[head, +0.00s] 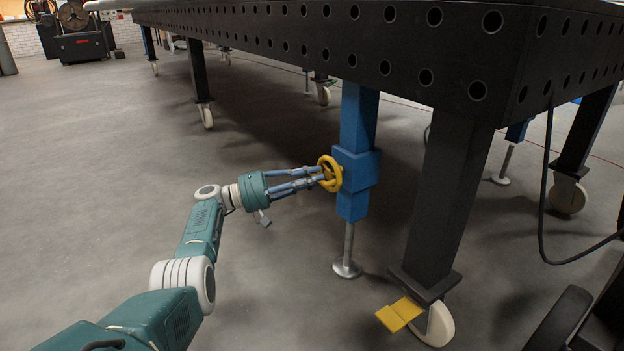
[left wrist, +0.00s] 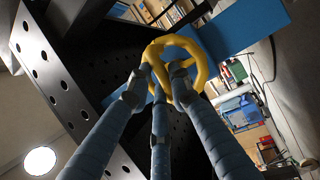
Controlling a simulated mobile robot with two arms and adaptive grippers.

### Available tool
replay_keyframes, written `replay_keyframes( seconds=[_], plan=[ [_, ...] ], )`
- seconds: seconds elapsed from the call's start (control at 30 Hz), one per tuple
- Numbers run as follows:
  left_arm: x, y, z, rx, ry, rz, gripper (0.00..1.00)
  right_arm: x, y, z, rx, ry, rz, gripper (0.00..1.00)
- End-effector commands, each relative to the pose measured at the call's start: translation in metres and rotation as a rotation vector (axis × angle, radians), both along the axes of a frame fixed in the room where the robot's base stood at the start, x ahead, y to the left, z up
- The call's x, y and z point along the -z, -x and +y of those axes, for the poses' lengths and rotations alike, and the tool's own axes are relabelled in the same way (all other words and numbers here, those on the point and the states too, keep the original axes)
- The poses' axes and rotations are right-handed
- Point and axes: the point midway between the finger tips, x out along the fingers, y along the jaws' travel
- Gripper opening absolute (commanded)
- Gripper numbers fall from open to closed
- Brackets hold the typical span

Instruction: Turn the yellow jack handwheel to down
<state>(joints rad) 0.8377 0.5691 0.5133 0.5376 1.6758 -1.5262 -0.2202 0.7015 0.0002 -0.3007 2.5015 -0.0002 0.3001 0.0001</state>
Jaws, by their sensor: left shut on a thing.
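The yellow handwheel (head: 325,163) sits on the left side of a blue jack (head: 357,170) under the black table. The jack's round foot (head: 347,268) stands on the floor at the end of a metal rod. My left gripper (head: 322,175) reaches in from the left and its fingers are shut on the handwheel. In the left wrist view the yellow handwheel (left wrist: 197,53) shows its ring and spokes, with the fingertips (left wrist: 168,85) at its near rim and hub. The far side of the wheel's hub is partly hidden by the fingers. My right gripper is not in view.
The black perforated table (head: 300,30) overhangs the jack. A thick table leg (head: 445,200) with a caster and a yellow pedal (head: 398,314) stands to the right. A black cable (head: 543,200) hangs farther right. The floor to the left is open.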

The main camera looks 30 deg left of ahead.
Motion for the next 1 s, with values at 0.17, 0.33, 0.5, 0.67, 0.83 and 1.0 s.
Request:
replay_keyframes(
  seconds=[0.17,0.33,0.5,0.67,0.83,1.0],
  plan=[
    [0.0031,0.0009,-0.0016,0.006,0.026,0.016,0.0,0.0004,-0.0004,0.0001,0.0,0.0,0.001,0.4],
    [0.0031,0.0009,-0.0016,0.005,0.031,0.018,0.0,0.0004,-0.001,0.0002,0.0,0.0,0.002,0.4],
    [0.0031,0.0009,-0.0016,0.006,0.03,0.018,0.0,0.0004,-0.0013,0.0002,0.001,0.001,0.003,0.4],
    [0.003,0.0008,-0.0015,0.005,0.03,0.018,0.35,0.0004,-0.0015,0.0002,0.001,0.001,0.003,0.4],
    [0.0018,0.0004,-0.0009,0.002,0.03,0.016,0.39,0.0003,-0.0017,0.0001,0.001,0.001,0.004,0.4],
    [0.0014,0.0013,0.0008,0.0,0.03,0.014,0.39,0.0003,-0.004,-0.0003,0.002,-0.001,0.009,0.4]
  ],
)
